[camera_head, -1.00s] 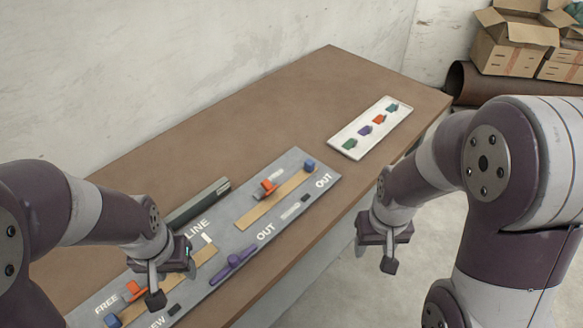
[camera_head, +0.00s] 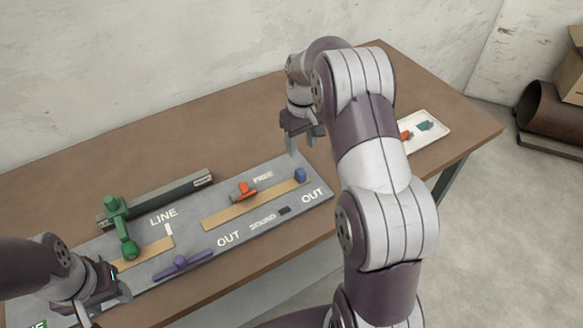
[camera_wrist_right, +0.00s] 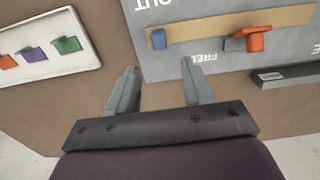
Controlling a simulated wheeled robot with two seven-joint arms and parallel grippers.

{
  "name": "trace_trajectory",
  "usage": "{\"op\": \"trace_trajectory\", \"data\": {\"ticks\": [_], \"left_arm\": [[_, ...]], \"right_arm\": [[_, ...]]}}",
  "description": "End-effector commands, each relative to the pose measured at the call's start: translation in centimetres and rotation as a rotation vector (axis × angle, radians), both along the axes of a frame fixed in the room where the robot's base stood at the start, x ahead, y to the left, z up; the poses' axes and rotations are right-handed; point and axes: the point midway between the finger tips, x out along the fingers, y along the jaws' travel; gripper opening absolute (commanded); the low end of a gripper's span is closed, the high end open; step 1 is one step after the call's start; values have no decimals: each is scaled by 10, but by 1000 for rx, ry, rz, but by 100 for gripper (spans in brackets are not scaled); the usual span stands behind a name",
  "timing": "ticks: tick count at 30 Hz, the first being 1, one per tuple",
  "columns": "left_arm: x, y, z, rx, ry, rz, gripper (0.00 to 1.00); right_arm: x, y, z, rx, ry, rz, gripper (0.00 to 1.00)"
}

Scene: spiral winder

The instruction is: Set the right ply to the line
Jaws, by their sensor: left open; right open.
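The right ply appears to be the tan strip (camera_head: 258,202) on the grey board. An orange piece (camera_head: 243,190) sits at its back edge and a blue block (camera_head: 300,174) at its right end. The strip (camera_wrist_right: 205,36) also shows in the right wrist view. The word LINE and a white mark (camera_head: 168,230) lie to its left, by the left tan strip (camera_head: 148,254). My right gripper (camera_head: 302,142) is open and empty above the table behind the board's right end; its fingers (camera_wrist_right: 158,68) show too. My left gripper (camera_head: 103,298) is open near the board's front left.
A green handled piece (camera_head: 118,222) stands by a dark bar (camera_head: 170,195) at the board's back. A purple lever (camera_head: 180,264) lies at its front. A white tray (camera_head: 440,132) of coloured pieces is at right, partly hidden by my arm. The table behind is clear.

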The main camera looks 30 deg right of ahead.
Motion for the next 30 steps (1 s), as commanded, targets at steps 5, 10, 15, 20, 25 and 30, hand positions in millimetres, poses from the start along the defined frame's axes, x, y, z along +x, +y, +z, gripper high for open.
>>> {"op": "trace_trajectory", "data": {"ticks": [5,10,15,20,25,30], "left_arm": [[0,0,-4,0,1,0,51],[0,0,-1,0,0,0,51],[0,0,0,0,0,0,51],[0,0,0,0,1,0,51],[0,0,0,0,1,0,51],[0,0,0,0,1,0,51]], "right_arm": [[-1,0,-43,2,4,-1,51],[-1,0,-84,1,2,-1,51],[0,0,-110,0,-1,-1,51],[0,0,-116,-1,-2,-2,51],[0,0,-117,-1,-2,-2,51],[0,0,-116,-1,-2,-2,0]]}}
